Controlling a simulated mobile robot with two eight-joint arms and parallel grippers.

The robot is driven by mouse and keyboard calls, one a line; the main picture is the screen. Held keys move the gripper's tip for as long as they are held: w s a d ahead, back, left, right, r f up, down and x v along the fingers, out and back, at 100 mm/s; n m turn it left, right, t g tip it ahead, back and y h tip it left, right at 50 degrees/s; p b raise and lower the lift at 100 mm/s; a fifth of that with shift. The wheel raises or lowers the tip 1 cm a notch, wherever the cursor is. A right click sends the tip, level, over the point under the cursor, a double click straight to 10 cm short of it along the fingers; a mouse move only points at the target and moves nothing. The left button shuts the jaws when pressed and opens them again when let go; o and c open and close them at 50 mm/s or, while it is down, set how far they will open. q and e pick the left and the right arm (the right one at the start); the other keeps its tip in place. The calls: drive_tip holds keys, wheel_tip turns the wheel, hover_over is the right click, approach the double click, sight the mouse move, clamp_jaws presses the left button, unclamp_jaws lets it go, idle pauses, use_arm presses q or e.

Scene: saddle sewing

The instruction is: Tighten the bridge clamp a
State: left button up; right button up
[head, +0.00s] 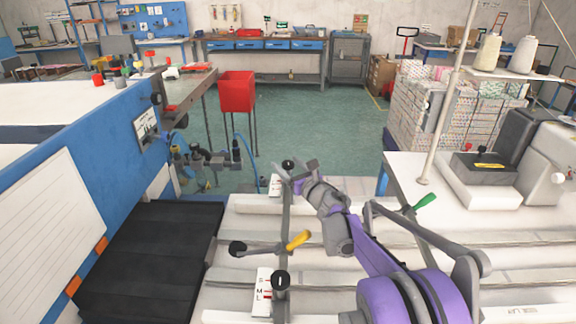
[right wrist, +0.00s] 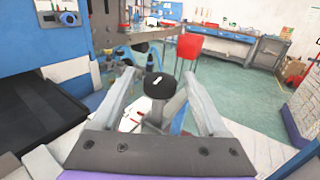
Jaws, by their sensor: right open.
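A black round knob (head: 288,165) tops a post at the far end of a grey bar over the pale slatted bench. I cannot tell from markings which part is clamp a. My right gripper (head: 292,178) is at the far knob. In the right wrist view, the far knob (right wrist: 160,86) sits between the two open fingers of the right gripper (right wrist: 161,78), with no clear contact. My left gripper is not in view.
A white table (head: 440,200) stands right. Green floor is open beyond.

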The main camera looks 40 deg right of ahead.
drive_tip(key=s+a, duration=0.1)
drive_tip(key=s, duration=0.9)
drive_tip(key=shift+s+a, duration=0.25)
drive_tip(key=shift+s, duration=0.05)
drive_tip(key=shift+f, duration=0.1)
